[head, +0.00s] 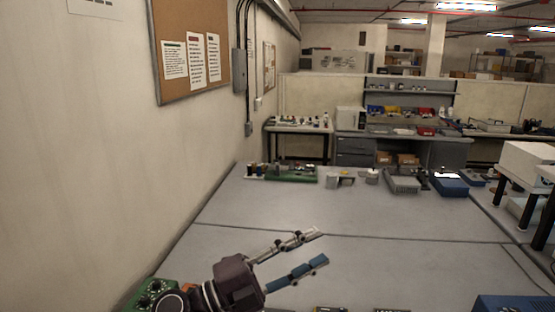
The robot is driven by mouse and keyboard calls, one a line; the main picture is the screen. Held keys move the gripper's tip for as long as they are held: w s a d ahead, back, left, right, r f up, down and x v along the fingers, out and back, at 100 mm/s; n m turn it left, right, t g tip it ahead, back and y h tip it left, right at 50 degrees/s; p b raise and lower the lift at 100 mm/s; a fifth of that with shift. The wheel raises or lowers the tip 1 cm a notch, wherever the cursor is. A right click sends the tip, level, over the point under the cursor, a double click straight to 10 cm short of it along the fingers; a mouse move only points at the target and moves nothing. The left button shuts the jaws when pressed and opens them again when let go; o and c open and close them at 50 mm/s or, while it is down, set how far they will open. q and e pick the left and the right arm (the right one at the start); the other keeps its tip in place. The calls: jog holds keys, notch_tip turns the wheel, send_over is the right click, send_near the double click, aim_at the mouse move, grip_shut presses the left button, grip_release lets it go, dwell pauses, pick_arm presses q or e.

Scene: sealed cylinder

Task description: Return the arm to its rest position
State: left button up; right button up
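My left gripper (307,251) shows at the lower middle of the head view, its arm coming in from the lower left. Its two fingers are spread apart and point to the right, over the near part of the grey table (370,256). Nothing shows between the fingers, so it is open and empty. My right gripper is not in the view. No sealed cylinder can be made out for certain in this view.
A green circuit board (292,173), a grey box (403,181) and a blue device (449,184) stand along the table's far edge. A blue item (512,304) is at the lower right. A wall (95,150) bounds the left. The table's middle is clear.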

pick_arm(q)
jog(key=w+a+f+n+t+y, duration=0.2)
jog(key=a+f+n+t+y, duration=0.3)
jog(key=a+n+y, duration=0.5)
jog(key=w+a+f+n+t+y, duration=0.25)
jog(key=a+n+t+y, duration=0.25)
jog(key=a+n+t, duration=0.45)
jog(key=s+a+f+n+g+y, duration=0.2)
jog(key=f+n+g, duration=0.1)
jog(key=f, duration=0.2)
jog(key=s+a+f+n+g+y, duration=0.2)
jog(key=s+f+n+g, duration=0.15)
jog(key=f, duration=0.25)
jog(key=s+a+f+n+g, duration=0.1)
jog(key=s+a+f+g, duration=0.1)
jog(key=s+f+g, duration=0.9)
jog(key=s+a+f+n+g, duration=0.1)
jog(key=s+f, duration=0.7)
jog(key=s, duration=0.8)
notch_tip(320, 180, down, 33)
jog(key=s+g+b, duration=0.2)
jog(key=b, duration=0.5)
jog(key=s+a+f+b, duration=0.3)
jog(key=s+f+b, duration=0.2)
jog(key=s+f, duration=1.1)
notch_tip(320, 180, down, 5)
jog(key=shift+s+r+m+g, duration=0.2)
jog(key=shift+s+m+g, duration=0.2)
